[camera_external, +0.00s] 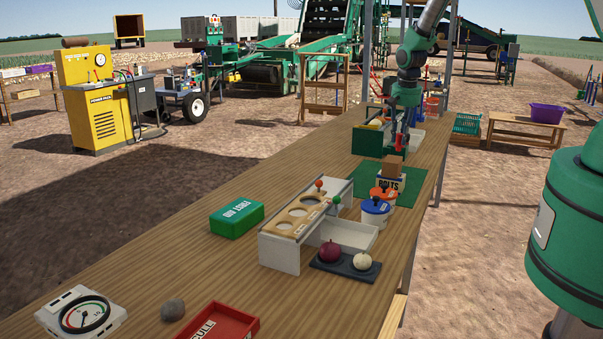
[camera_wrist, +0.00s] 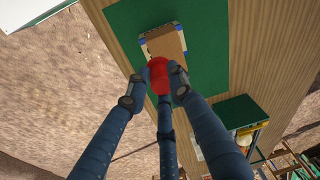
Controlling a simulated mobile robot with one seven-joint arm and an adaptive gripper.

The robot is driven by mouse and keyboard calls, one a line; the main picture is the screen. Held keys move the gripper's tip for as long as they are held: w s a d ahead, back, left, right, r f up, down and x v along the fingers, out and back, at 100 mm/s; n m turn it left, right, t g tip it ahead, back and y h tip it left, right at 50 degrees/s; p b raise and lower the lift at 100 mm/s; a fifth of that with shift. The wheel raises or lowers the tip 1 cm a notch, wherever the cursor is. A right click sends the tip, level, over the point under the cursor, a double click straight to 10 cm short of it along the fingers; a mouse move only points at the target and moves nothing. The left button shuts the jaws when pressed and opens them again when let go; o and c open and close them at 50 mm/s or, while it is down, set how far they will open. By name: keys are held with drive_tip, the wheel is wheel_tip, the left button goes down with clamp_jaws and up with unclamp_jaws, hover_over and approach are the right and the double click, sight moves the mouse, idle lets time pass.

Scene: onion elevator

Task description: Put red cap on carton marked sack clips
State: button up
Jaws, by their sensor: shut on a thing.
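My gripper (camera_external: 402,147) is over the far part of the wooden table, fingers pointing down. Its fingers are shut on a red cap (camera_external: 401,140). In the wrist view the red cap (camera_wrist: 158,74) sits between the fingertips of my gripper (camera_wrist: 158,82). A brown block or carton (camera_external: 393,168) sits just below and nearer the camera, on a white and blue box marked BOLTS (camera_external: 387,184). The brown top (camera_wrist: 168,46) also shows beyond the cap in the wrist view. I cannot read a sack clips marking on any carton.
A green mat (camera_external: 412,186) lies under the box. Blue-lidded (camera_external: 375,207) and orange-lidded (camera_external: 384,191) tubs stand in front. A dark green bin (camera_external: 368,142) stands beyond.

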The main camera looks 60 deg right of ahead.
drive_tip(key=shift+w+d+f, duration=0.1)
drive_tip(key=shift+w+d, duration=0.7)
drive_tip(key=shift+w, duration=0.25)
drive_tip(key=shift+f+p, duration=0.5)
drive_tip(key=shift+f, duration=1.25)
drive_tip(key=shift+f, duration=0.2)
drive_tip(key=o, duration=0.9)
drive_tip(key=shift+r, duration=0.1)
drive_tip(key=shift+o, duration=0.2)
drive_tip(key=shift+r, duration=0.15)
drive_tip(key=shift+s+a+r+b, duration=0.15)
drive_tip(key=shift+a+r+b, duration=0.1)
drive_tip(key=shift+r, duration=1.7)
drive_tip(key=shift+s+a+r+b, duration=0.2)
drive_tip(key=shift+r+b, duration=0.1)
drive_tip(key=shift+r, duration=1.7)
drive_tip(key=shift+s+a+r+b, duration=0.1)
drive_tip(key=shift+a+r+b, duration=0.15)
drive_tip(key=shift+r, duration=1.7)
